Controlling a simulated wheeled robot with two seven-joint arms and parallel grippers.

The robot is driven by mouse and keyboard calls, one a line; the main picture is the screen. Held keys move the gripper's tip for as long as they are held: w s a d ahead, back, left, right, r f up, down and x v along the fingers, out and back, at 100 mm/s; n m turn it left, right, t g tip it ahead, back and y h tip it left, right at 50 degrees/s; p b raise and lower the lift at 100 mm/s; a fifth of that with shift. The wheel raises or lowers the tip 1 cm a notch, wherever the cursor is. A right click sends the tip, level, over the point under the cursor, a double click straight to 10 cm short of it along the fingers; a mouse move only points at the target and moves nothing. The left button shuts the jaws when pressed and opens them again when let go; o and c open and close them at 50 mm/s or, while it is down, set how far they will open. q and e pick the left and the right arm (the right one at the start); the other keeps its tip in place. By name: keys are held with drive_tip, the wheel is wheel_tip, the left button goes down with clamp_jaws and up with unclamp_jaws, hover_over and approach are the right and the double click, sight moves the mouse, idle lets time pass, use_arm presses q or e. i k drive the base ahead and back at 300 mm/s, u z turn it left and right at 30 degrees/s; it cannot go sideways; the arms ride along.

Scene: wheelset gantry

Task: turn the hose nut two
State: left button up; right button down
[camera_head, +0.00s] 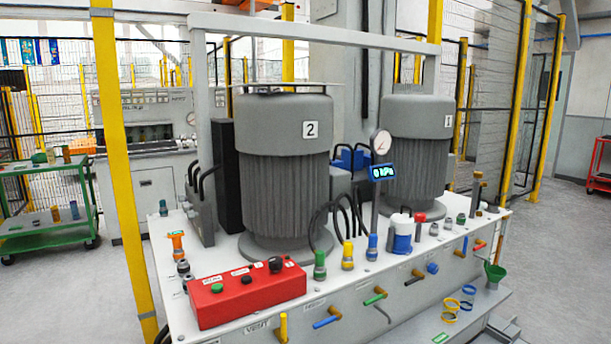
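No gripper of mine is in view. A large white bench (300,318) carries a grey motor marked 2 (283,170) and, at right, a grey motor marked 1 (418,135). Along its front edge stand a green fitting (319,265), a yellow fitting (347,256) and a blue fitting (372,248), all upright. Dark hoses (338,208) arch behind them. An orange fitting (177,245) stands at the left end. Small metallic fittings (461,219) stand at the right. I cannot tell which part is hose nut two.
A red control box (246,294) sits at the front left. A gauge (380,143) with a blue display (383,172) stands mid-bench. Coloured valve handles (327,322) stick out from the front. A yellow post (122,170) crosses the left foreground. A green cart (50,200) stands left.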

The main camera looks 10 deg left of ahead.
sight(186, 205)
drive_tip(key=k, duration=0.5)
drive_tip(key=u, duration=1.85)
drive_tip(key=i, duration=6.4)
drive_tip(key=z, duration=3.3)
